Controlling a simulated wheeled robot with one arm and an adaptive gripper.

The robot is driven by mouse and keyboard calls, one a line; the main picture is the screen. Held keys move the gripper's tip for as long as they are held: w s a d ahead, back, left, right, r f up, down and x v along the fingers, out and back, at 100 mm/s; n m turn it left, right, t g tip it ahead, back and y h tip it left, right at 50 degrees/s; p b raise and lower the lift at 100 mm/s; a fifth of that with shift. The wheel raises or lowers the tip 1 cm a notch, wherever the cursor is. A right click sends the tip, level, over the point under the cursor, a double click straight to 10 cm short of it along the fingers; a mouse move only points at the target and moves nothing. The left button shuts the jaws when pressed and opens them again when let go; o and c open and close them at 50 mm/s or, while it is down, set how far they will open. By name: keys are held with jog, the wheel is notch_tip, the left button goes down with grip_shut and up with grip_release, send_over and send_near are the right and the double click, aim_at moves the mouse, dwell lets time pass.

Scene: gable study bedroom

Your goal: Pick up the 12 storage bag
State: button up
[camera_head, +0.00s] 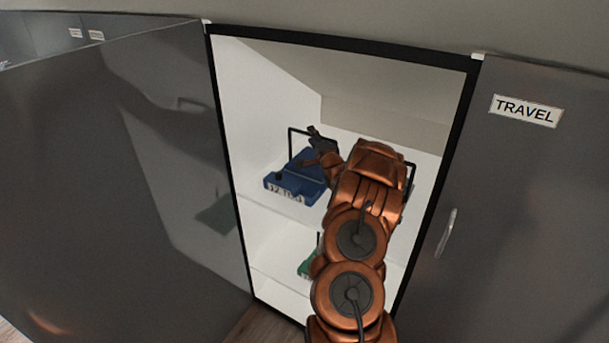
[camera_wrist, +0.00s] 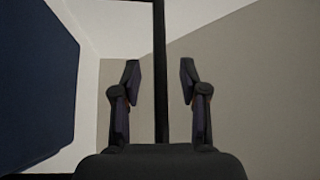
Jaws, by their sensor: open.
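The blue storage bag (camera_head: 315,191) sits on the upper shelf inside the open cabinet. A white label on its front edge starts with "12"; the rest is hard to read. Its thin black handle (camera_head: 291,143) stands up at the back left. My gripper (camera_head: 318,143) is above the bag, by the handle. In the wrist view my gripper (camera_wrist: 160,70) is open, with a black upright bar (camera_wrist: 160,35), likely the handle, lined up between the fingers. I cannot tell how deep it lies. A blue surface (camera_wrist: 38,85) fills the left side.
A green item (camera_head: 306,266) is on the shelf below, partly hidden by my arm. Another black handle (camera_head: 412,176) shows right of my arm. An open grey door (camera_head: 110,170) stands left; a door labelled TRAVEL (camera_head: 540,200) is right. The cabinet's black frame (camera_head: 340,46) bounds the opening.

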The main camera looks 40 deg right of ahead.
jog(key=shift+w+d+r, duration=0.1)
jog(key=shift+w, duration=0.35)
grip_shut()
dwell(0.6)
